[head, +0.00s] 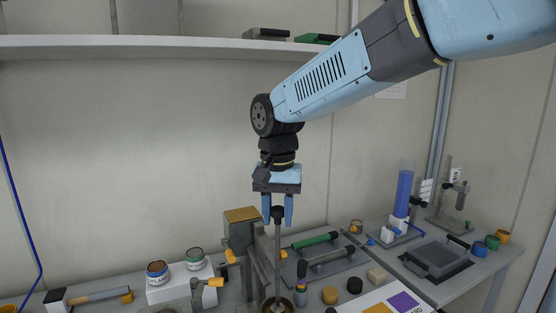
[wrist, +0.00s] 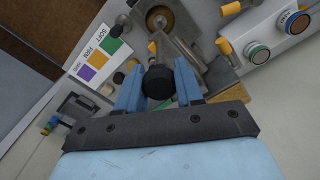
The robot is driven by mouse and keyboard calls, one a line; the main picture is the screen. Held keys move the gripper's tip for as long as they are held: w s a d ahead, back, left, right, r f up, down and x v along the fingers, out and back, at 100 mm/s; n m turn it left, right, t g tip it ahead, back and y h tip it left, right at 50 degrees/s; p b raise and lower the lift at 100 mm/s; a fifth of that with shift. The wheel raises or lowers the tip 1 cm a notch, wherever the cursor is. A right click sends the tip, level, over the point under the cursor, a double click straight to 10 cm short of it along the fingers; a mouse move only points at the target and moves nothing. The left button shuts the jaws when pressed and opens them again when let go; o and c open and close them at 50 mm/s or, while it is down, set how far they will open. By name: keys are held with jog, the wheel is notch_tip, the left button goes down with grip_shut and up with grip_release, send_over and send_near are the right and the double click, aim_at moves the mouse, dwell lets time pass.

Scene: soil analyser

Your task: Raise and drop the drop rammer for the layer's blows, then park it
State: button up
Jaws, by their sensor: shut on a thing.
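My gripper (head: 278,212) points straight down in the head view, its two blue fingers shut on the dark knob at the top of the drop rammer (head: 278,255). The rammer's thin grey rod hangs upright below the fingers and reaches into a brown round mould (head: 279,305) at the bottom edge. In the wrist view the round black knob (wrist: 158,83) sits between the fingertips, and the round mould (wrist: 160,20) shows beyond it. The rammer's lower end is hidden, so I cannot tell whether it touches the soil.
A grey stand with a tan top (head: 242,215) and orange-handled clamps is close left of the rod. Two tins (head: 157,272) sit on a white block at left. Green- and black-handled tools (head: 315,240) lie at right. A shelf (head: 180,42) runs above.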

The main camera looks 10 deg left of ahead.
jog(key=shift+r, duration=5.35)
jog(key=o, duration=1.1)
notch_tip(320, 180, up, 13)
jog(key=s+d+f+t, duration=0.1)
jog(key=d+f, duration=0.3)
jog(key=d, duration=0.5)
jog(key=s+d+f+t, duration=0.2)
jog(key=d+f, duration=0.2)
jog(key=d, duration=0.6)
jog(key=s+d+f+t, duration=0.1)
jog(key=s+d+f, duration=0.2)
jog(key=d+f, duration=0.1)
jog(key=s+d+f, duration=0.3)
jog(key=d+f, duration=0.1)
jog(key=f, duration=0.1)
jog(key=s+d+f+t, duration=0.1)
jog(key=s+d+f, duration=0.2)
jog(key=d+f, duration=0.1)
jog(key=shift+f+t, duration=0.3)
jog(key=shift+f, duration=0.1)
